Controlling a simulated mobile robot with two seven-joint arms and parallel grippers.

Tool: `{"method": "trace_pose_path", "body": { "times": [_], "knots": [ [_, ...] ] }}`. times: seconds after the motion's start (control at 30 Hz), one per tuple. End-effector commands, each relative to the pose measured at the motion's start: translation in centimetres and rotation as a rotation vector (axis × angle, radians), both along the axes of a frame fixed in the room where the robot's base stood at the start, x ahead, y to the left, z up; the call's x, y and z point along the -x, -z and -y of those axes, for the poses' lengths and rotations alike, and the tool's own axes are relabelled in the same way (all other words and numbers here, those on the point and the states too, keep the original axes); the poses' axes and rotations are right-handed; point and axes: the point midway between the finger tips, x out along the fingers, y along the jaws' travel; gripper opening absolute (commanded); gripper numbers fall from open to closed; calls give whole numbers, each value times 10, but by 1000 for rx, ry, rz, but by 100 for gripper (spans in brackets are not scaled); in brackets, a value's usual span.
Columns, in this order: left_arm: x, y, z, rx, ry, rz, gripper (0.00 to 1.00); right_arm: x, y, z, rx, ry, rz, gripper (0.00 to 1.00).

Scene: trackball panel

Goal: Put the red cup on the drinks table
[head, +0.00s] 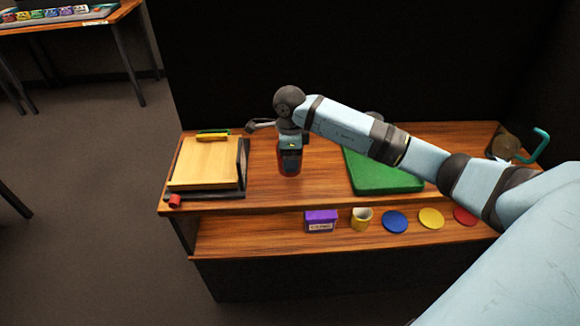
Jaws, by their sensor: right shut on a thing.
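The red cup (284,169) is on or just above the top of the wooden shelf unit (260,190), near its middle. My right gripper (290,158) points down over the cup and is shut on it, hiding much of it. I cannot tell whether the cup's base touches the wood. A separate wooden table (62,24) with a small label on its edge stands at the far upper left. I cannot tell whether it is the drinks table. My left gripper is not in view.
A wooden board (206,164) in a dark frame lies left of the cup, and a green board (382,176) right. A pan (505,146) with a teal handle stands far right. The lower shelf holds a purple box (321,221), a yellow cup (361,219) and coloured discs. Floor at left is clear.

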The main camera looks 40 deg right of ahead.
Motion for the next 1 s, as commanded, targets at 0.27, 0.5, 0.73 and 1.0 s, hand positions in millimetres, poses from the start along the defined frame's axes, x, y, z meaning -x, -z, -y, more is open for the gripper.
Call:
{"method": "trace_pose_path", "body": {
  "times": [0.27,0.5,0.73,1.0],
  "knots": [
    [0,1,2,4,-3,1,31,1,33,-1,-2,0,-3,48],
    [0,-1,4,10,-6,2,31,0,44,0,1,-1,1,48],
    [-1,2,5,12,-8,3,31,0,48,0,1,-1,-1,48],
    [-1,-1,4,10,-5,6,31,0,47,0,0,-1,-1,100]
  ]
}}
